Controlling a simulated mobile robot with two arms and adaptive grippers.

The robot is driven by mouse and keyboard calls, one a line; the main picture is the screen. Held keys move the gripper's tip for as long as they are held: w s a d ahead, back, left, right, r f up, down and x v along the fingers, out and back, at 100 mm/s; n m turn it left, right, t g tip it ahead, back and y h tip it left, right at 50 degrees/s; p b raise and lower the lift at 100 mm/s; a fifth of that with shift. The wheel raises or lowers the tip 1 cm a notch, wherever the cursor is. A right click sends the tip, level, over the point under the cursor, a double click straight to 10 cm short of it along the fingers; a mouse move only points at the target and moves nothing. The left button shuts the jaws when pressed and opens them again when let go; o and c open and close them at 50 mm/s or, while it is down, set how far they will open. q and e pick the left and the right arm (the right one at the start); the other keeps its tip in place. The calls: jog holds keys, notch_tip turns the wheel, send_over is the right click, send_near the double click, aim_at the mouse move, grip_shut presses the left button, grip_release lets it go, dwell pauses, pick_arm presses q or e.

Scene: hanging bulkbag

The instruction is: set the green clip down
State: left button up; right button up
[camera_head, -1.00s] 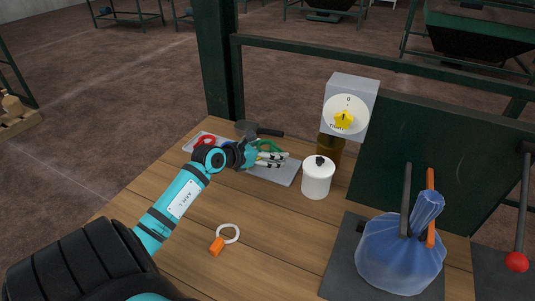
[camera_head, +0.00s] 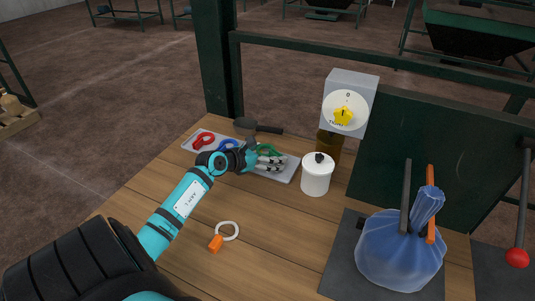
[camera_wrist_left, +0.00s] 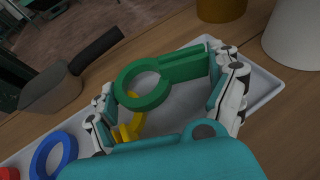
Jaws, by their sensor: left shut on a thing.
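The green clip (camera_head: 266,150) is at the right part of the grey tray (camera_head: 291,174). My left gripper (camera_head: 268,163) is over the tray. In the left wrist view, the green clip (camera_wrist_left: 150,88), a ring with a flat tab, lies between the two fingers of my left gripper (camera_wrist_left: 168,98), which is shut on it. The clip looks just above or at the tray floor (camera_wrist_left: 262,88); I cannot tell if it touches. A yellow clip (camera_wrist_left: 130,130) sits behind the left finger, partly hidden. My right gripper is out of view.
A red clip (camera_head: 203,141) and a blue clip (camera_head: 228,144) lie on the tray's left part. A dark mallet (camera_head: 246,127) is behind the tray. A white lidded jar (camera_head: 317,178) stands close on the right.

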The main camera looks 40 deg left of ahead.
pick_arm(q)
jog(key=shift+s+f, duration=0.1)
jog(key=shift+f, duration=0.2)
jog(key=o, duration=0.5)
jog(key=shift+o, duration=0.2)
jog(key=shift+d+f, duration=0.1)
jog(key=shift+f, duration=0.15)
jog(key=shift+r, duration=0.15)
jog(key=v, duration=0.4)
jog(key=r+v, duration=0.1)
jog(key=v, duration=0.7)
jog(key=shift+r, duration=0.25)
